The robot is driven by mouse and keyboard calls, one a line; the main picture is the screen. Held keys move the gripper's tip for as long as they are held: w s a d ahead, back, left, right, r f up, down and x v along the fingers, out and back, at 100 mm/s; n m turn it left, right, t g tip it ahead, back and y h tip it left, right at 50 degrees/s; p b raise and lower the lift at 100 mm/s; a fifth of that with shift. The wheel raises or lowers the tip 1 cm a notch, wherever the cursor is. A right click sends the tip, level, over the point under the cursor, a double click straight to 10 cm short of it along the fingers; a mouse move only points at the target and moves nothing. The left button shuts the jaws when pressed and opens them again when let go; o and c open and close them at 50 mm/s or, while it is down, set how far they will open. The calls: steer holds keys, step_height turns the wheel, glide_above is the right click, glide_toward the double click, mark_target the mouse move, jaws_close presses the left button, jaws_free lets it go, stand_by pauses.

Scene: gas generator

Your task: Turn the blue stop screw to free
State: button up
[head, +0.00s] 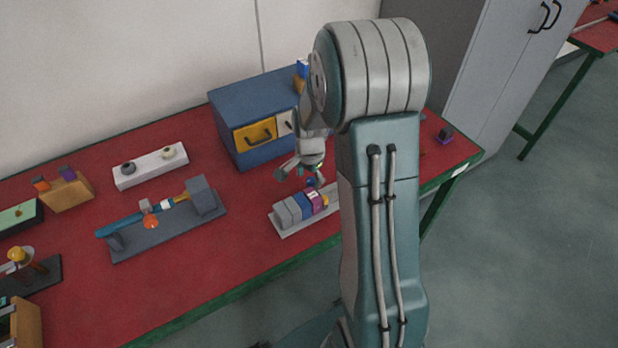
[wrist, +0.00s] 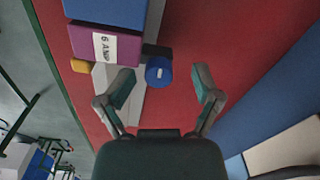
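The blue stop screw (wrist: 159,71) is a round blue knob with a small white mark on its face. It sits at the side of a purple block (wrist: 90,44) that carries a white label, on a pale base (wrist: 130,95). My gripper (wrist: 163,86) is open, its two fingers spread with the screw between their tips in the picture. No contact shows, and the depth gap cannot be judged. In the head view my gripper (head: 299,172) hangs just above the block row, whose grey block (head: 283,216) is at the left end; my arm hides part of it.
A blue cabinet (head: 228,120) with a yellow drawer (head: 255,134) stands close behind my gripper. A grey fixture with a blue lever (head: 125,223) lies to the left, near a white block (head: 150,167) with two knobs. Red tabletop (head: 200,260) is clear in front.

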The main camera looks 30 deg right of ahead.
steer(key=shift+d, duration=0.35)
steer(key=shift+c, duration=0.7)
steer(key=shift+a, duration=0.15)
jaws_close()
steer(key=shift+a, duration=0.1)
